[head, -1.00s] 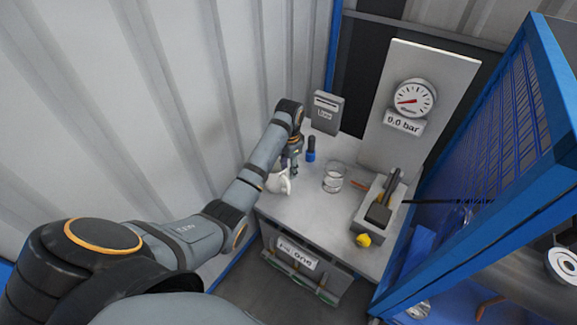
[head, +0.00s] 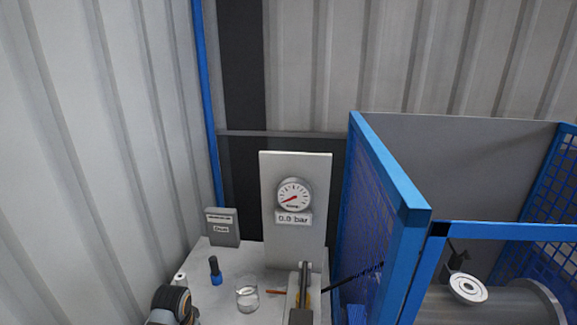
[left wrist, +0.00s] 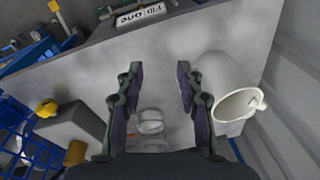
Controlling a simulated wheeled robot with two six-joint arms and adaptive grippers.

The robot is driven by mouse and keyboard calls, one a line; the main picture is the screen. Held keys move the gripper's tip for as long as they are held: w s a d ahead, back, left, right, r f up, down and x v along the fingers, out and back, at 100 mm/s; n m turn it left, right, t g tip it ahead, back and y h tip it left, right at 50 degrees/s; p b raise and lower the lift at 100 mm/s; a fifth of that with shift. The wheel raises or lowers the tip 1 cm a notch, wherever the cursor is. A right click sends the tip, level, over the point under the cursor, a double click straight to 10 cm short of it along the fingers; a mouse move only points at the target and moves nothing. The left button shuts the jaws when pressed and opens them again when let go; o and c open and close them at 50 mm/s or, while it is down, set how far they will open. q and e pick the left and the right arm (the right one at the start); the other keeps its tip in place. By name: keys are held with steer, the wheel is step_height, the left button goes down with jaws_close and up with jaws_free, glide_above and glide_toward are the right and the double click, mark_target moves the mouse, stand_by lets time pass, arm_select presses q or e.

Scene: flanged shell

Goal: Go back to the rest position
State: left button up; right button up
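My left gripper (left wrist: 159,70) shows in the left wrist view with its two dark fingers apart and nothing between them. It hangs over the grey bench top (left wrist: 165,55). My right gripper is in neither view.
A glass beaker (head: 247,296) and a blue-based dark bottle (head: 215,272) stand on the bench. Behind are a grey box (head: 222,228) and a panel with a gauge (head: 294,196) reading 0.0 bar. A blue mesh cage (head: 395,220) stands right.

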arm_select(q)
steer(key=s+d+r+n+t, duration=0.1)
steer(key=s+d, duration=0.1)
steer(key=s, duration=0.6)
steer(key=s+d+r+n+t, duration=0.1)
steer(key=s+r+n, duration=0.1)
steer(key=s, duration=0.6)
steer(key=s+a+f+g+b, duration=0.1)
steer(key=s+f, duration=0.1)
steer(key=f, duration=1.3)
steer(key=s+a+f+b, duration=0.1)
steer(key=s+a+f, duration=0.1)
steer(key=f, duration=1.4)
steer(key=s+f+g+b, duration=0.1)
steer(key=s+f, duration=1.4)
steer(key=s, duration=0.2)
steer(key=shift+a, duration=0.3)
